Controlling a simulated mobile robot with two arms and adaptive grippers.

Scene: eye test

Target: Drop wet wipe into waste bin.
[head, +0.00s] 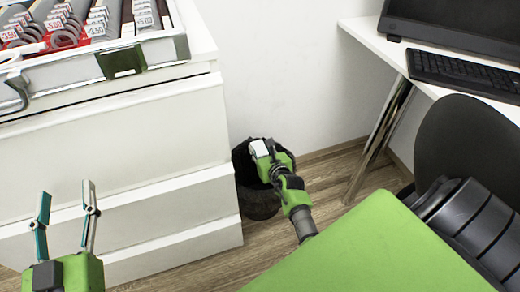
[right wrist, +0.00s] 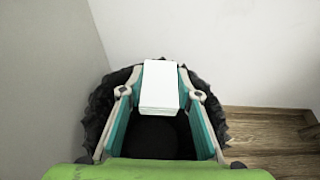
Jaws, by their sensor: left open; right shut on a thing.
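A white folded wet wipe (right wrist: 160,88) sits between the fingers of my right gripper (right wrist: 160,95), which is shut on it. In the head view the wipe (head: 259,148) shows as a small white block at the tip of my right gripper (head: 268,158). The black waste bin (head: 258,203) stands on the floor beside the white cabinet. In the right wrist view the bin (right wrist: 92,122) lies around and below the wipe, with its dark opening under the fingers. My left gripper (head: 67,200) is open and empty in front of the cabinet drawers.
The white drawer cabinet (head: 120,150) stands left of the bin, with an eye-test lens case (head: 130,60) on top. A white desk (head: 385,45) with a keyboard (head: 465,75) and a black chair (head: 465,140) are at right. Wooden floor (head: 325,190) is clear between bin and desk.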

